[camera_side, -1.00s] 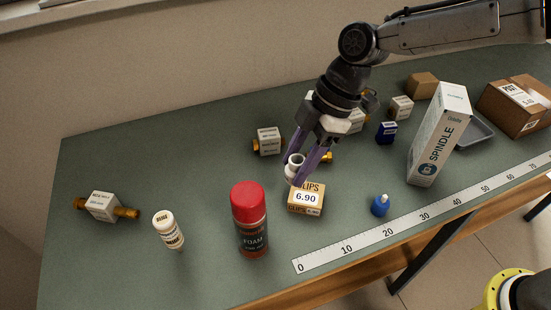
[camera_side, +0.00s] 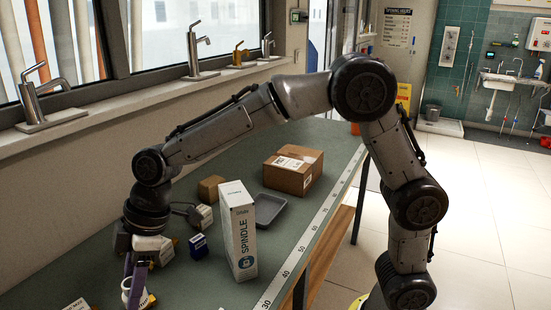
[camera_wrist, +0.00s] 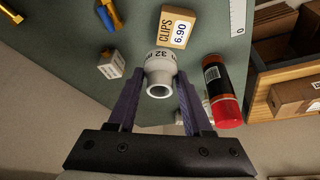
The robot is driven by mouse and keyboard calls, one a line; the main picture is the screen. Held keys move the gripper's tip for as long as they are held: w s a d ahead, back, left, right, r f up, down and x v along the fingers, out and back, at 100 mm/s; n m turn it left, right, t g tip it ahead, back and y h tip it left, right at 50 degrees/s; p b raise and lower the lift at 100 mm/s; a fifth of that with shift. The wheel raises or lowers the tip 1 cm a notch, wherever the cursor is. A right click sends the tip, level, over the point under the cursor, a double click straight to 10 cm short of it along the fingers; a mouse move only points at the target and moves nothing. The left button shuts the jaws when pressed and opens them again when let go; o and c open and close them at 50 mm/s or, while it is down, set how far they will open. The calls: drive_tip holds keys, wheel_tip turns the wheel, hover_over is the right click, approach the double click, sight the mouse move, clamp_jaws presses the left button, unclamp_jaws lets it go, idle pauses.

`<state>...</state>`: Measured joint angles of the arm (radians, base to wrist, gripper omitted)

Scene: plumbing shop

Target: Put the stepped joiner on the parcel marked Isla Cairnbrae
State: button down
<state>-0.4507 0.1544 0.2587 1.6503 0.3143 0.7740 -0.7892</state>
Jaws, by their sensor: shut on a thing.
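The stepped joiner (camera_wrist: 160,75) is a white, stepped pipe fitting with "32" on its side. My gripper (camera_wrist: 161,88) is shut on it, with a purple finger on either side. In the side view my gripper (camera_side: 137,292) is at the lower left, and the joiner (camera_side: 127,284) shows partly at its fingers. A brown cardboard parcel (camera_side: 310,176) with a white label lies on the bench at the back right, well apart from my gripper. Its label is too small to read, so I cannot tell whose name it bears.
A tall white SPINDLE box (camera_side: 240,235) stands between my gripper and the parcel, beside a grey tray (camera_side: 268,207). A small brown box (camera_side: 211,189) and a blue box (camera_side: 198,245) are nearby. The CLIPS box (camera_wrist: 174,27) and red-capped can (camera_wrist: 226,105) are near the joiner.

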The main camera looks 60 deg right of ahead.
drive_tip(key=w+d+r+m+t+h, duration=0.15)
drive_tip(key=d+m, duration=0.25)
drive_tip(key=d, duration=0.6)
drive_tip(key=w+d+r+m+h, duration=0.1)
drive_tip(key=w+d+r+m, duration=0.15)
drive_tip(key=d, duration=0.85)
drive_tip(key=w+d+r+m+t+h, duration=0.15)
drive_tip(key=d+m, duration=0.35)
drive_tip(key=d, duration=0.5)
drive_tip(key=s+d+r+m+g+h, duration=0.1)
drive_tip(key=s+d+m, duration=0.3)
drive_tip(key=d, duration=0.5)
drive_tip(key=s+d+r+m+h, duration=0.1)
drive_tip(key=s+d, duration=0.5)
drive_tip(key=d, duration=0.4)
drive_tip(key=s+d+r+m+g+h, duration=0.1)
drive_tip(key=s+d+r+m, duration=0.15)
drive_tip(key=s+d, duration=0.45)
approach(297, 160)
drive_tip(key=shift+w+d+f+m, duration=0.35)
drive_tip(key=shift+w+d, duration=0.15)
drive_tip(key=shift+w, duration=0.1)
drive_tip(key=shift+w+d+f, duration=0.1)
drive_tip(key=shift+f, duration=0.1)
drive_tip(key=shift+w+d+f, duration=0.1)
drive_tip(key=shift+f, duration=0.8)
drive_tip(key=shift+w+d+f, duration=0.1)
drive_tip(key=shift+f, duration=0.8)
drive_tip(key=shift+f, duration=0.15)
